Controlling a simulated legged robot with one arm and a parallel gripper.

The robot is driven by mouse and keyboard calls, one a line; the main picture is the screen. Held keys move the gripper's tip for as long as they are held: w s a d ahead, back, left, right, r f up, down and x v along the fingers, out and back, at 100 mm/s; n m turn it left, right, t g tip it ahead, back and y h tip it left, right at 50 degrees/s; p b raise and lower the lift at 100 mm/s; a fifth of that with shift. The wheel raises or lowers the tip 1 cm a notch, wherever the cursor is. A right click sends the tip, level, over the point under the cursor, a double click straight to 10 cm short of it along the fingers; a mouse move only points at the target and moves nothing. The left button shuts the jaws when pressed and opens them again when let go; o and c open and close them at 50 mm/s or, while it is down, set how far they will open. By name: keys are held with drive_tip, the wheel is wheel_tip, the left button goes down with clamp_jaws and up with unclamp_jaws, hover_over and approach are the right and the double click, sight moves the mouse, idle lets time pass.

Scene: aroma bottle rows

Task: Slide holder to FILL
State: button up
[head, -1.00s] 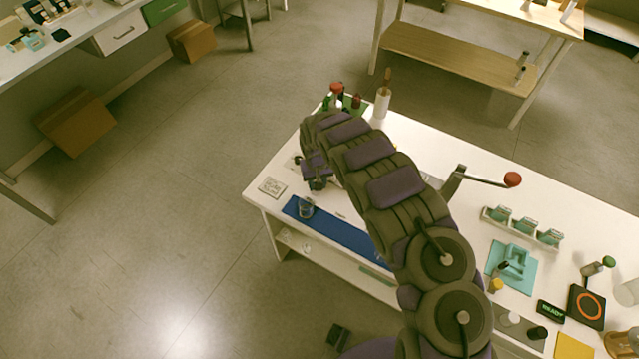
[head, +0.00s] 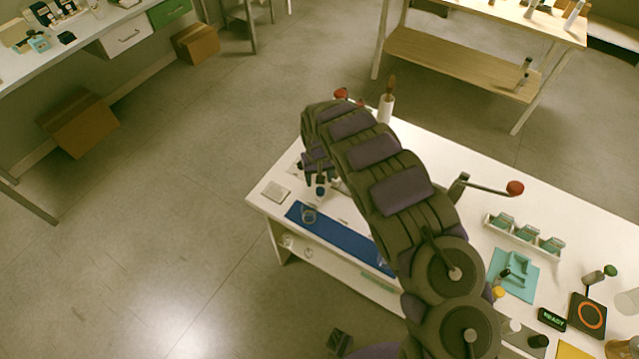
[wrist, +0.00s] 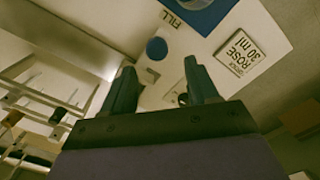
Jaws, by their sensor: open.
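My gripper (head: 318,180) is over the far left end of the white table, with its fingers apart and nothing seen between them. In the wrist view its two fingertips (wrist: 160,75) point toward a round blue knob (wrist: 157,48), which sits just beyond and between them, apart from both. The knob also shows just below the gripper in the head view (head: 320,191). A FILL label (wrist: 169,19) lies beyond the knob, beside a blue strip (wrist: 215,12). In the head view a clear glass (head: 308,214) stands on this strip's left end. I cannot tell which part is the holder.
A ROSE 30 ml card (wrist: 240,50) lies at the table's left corner. My arm hides the table's middle.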

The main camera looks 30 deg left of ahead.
wheel_tip(320, 180, up, 11)
drive_tip(key=p, duration=0.1)
drive_tip(key=shift+a+r, duration=0.15)
drive_tip(key=shift+a, duration=0.05)
idle(0.4)
drive_tip(key=w+d+r+m+h, duration=0.1)
drive_tip(key=d+r+m, duration=0.1)
drive_tip(key=d+r, duration=0.5)
drive_tip(key=w+d+r+m, duration=0.1)
drive_tip(key=d+r, duration=0.3)
drive_tip(key=d, duration=0.7)
drive_tip(key=s+d+r+m, duration=0.1)
drive_tip(key=s+d+r, duration=0.2)
drive_tip(key=d, duration=0.3)
drive_tip(key=s+d+r+m, duration=0.1)
drive_tip(key=s+d+r, duration=0.1)
drive_tip(key=d+r, duration=0.3)
drive_tip(key=s+d+r+m, duration=0.2)
drive_tip(key=s+d+r, duration=0.1)
drive_tip(key=s+d, duration=0.85)
drive_tip(key=s+d+f+m+g+y, duration=0.1)
drive_tip(key=s+d, duration=0.1)
drive_tip(key=s, duration=1.8)
drive_tip(key=shift+f+g, duration=0.3)
drive_tip(key=shift+g, duration=0.1)
